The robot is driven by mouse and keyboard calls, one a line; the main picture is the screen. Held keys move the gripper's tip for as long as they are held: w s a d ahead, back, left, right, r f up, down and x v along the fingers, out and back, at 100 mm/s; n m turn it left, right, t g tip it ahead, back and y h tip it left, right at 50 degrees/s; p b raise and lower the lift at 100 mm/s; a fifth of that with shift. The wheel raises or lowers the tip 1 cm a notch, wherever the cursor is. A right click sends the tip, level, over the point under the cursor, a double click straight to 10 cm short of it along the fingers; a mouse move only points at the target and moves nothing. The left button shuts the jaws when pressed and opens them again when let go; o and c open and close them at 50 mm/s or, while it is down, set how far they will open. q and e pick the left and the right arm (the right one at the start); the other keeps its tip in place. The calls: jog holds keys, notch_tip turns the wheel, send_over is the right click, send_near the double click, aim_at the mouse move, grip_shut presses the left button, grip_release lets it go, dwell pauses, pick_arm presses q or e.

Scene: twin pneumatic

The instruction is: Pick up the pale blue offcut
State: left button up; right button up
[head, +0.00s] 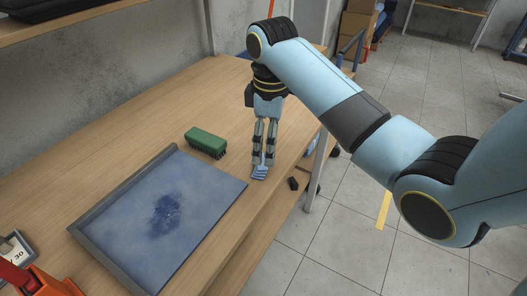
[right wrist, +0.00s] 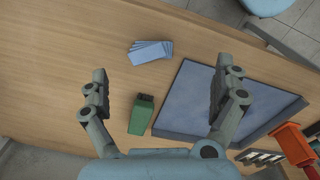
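The pale blue offcut (head: 260,173) lies on the wooden table near its right edge in the head view. It looks like a fan of thin overlapping strips, and in the right wrist view (right wrist: 151,51) it lies flat beyond the fingertips, between their lines. My right gripper (head: 264,158) points down over the offcut, its fingers partly covering it in the head view. The right wrist view shows its two fingers (right wrist: 162,88) wide apart with nothing between them. My left gripper is in neither view.
A green block-shaped thing (head: 206,142) stands close by, left of the gripper. A grey-rimmed blue tray (head: 218,178) with a dark patch fills the front table. The table behind is clear.

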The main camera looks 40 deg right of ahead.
jog(key=w, duration=0.2)
jog(key=n, duration=0.1)
send_over(261, 166)
jog(key=d, duration=0.1)
notch_tip(261, 166, down, 4)
jog(key=shift+w+d, duration=0.1)
jog(key=shift+d, duration=0.05)
jog(key=shift+f, duration=0.6)
notch_tip(261, 166, down, 4)
jog(key=shift+f, duration=0.25)
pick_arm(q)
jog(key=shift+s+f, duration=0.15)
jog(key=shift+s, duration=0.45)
pick_arm(e)
jog(key=shift+c, duration=0.4)
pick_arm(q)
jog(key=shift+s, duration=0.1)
pick_arm(e)
jog(key=c, duration=0.9)
